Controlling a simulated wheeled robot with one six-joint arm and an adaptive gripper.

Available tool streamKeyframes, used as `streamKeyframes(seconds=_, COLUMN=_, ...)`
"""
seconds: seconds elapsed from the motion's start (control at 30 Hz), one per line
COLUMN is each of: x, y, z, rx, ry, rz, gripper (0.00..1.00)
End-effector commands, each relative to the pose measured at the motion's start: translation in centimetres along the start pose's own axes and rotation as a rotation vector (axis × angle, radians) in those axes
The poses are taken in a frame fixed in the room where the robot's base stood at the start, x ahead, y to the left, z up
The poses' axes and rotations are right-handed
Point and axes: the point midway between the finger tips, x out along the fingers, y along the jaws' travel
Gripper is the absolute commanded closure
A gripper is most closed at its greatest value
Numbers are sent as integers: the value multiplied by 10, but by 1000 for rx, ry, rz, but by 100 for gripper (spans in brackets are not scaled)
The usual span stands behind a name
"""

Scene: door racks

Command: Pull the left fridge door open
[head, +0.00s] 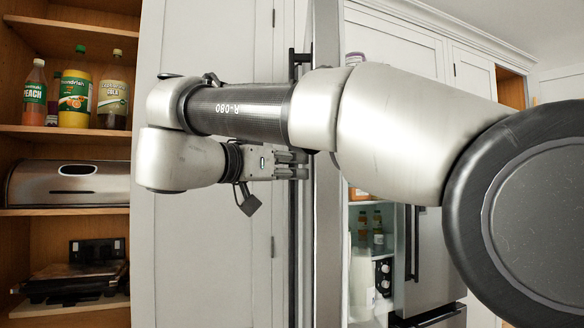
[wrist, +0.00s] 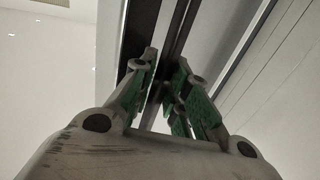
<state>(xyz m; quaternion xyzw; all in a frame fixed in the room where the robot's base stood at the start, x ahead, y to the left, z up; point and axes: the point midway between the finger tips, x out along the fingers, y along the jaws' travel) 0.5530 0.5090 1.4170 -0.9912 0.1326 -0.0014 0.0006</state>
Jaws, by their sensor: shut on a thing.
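The left fridge door (head: 328,240) stands swung open, seen nearly edge-on in the head view. Its dark vertical handle (head: 293,235) runs along the left side of the door. My gripper (head: 300,165) is shut on this handle at about mid-height. In the wrist view my gripper (wrist: 162,88) has its green-padded fingers on both sides of the dark handle bar (wrist: 178,35). My arm crosses in front of the door and hides part of it. The exact finger contact is partly hidden.
Behind the door, the fridge interior shows bottles (head: 378,230). The right fridge door (head: 440,270) is closed, with a dark handle (head: 412,245). Tall pale cupboard doors (head: 205,245) stand close on the left, beside open wooden shelves (head: 70,212) holding bottles and appliances.

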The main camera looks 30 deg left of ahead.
Motion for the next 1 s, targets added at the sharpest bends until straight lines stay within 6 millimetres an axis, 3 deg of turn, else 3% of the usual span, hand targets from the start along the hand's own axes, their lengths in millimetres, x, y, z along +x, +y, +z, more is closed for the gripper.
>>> streamKeyframes(seconds=0.3, x=-3, y=0, z=5, rx=-5, ry=-8, rz=0, gripper=100)
streamKeyframes(seconds=0.33, x=-3, y=-1, z=5, rx=-5, ry=-8, rz=0, gripper=78)
streamKeyframes(seconds=0.4, x=-3, y=-1, z=4, rx=-5, ry=-7, rz=-1, gripper=66)
streamKeyframes(seconds=0.43, x=-3, y=-1, z=4, rx=-4, ry=-6, rz=-1, gripper=64)
streamKeyframes(seconds=0.77, x=-4, y=-1, z=2, rx=-3, ry=-4, rz=-1, gripper=64)
streamKeyframes(seconds=1.0, x=-44, y=-1, z=3, rx=-2, ry=-5, rz=-4, gripper=64)
